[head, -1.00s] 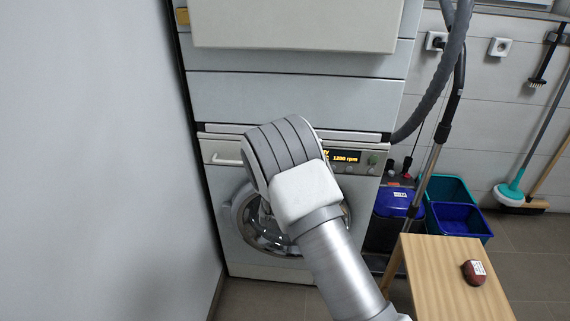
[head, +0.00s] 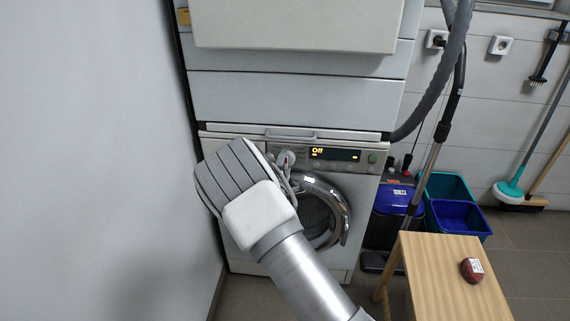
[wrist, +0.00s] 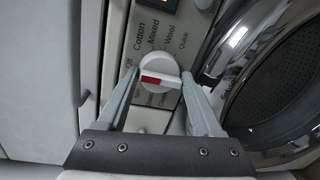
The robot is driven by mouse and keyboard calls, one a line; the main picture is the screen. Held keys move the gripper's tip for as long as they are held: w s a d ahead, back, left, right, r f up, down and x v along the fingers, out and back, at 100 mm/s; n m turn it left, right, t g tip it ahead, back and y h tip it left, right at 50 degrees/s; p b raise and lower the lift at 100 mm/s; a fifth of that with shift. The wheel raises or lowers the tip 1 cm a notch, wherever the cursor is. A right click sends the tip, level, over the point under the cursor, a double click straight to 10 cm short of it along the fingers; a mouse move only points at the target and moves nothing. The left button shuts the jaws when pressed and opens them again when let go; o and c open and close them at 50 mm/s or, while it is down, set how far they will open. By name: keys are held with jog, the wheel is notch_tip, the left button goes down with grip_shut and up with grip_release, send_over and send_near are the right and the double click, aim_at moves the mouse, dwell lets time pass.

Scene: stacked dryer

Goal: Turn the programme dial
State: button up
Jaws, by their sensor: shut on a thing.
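The programme dial (head: 285,157) is a round white knob on the washing machine's front panel. In the wrist view the dial (wrist: 159,68) has a red mark on its grip bar, pointing to picture left, near the word "Off". Labels such as Cotton, Mixed, Wool and Quick ring it. My gripper (wrist: 158,78) is shut on the dial, one finger on each side. In the head view my gripper (head: 287,168) is partly hidden behind my wrist. The display (head: 335,154) reads "Off".
The round glass door (head: 345,215) is just right of my gripper. A handle (head: 290,134) runs above the panel. A grey wall (head: 90,160) is close on the left. A wooden stool (head: 430,260) stands at the front right, with blue bins behind it.

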jog(key=shift+w+d+r, duration=0.1)
jog(key=shift+d+r, duration=0.05)
jog(key=shift+r, duration=0.05)
jog(key=o, duration=1.3)
jog(key=shift+f, duration=0.1)
jog(key=shift+s, duration=0.35)
jog(key=s+a+r+p, duration=0.1)
jog(key=s+p, duration=0.2)
jog(key=s, duration=1.3)
jog(key=shift+s+a+r, duration=0.35)
jog(key=shift+s, duration=0.05)
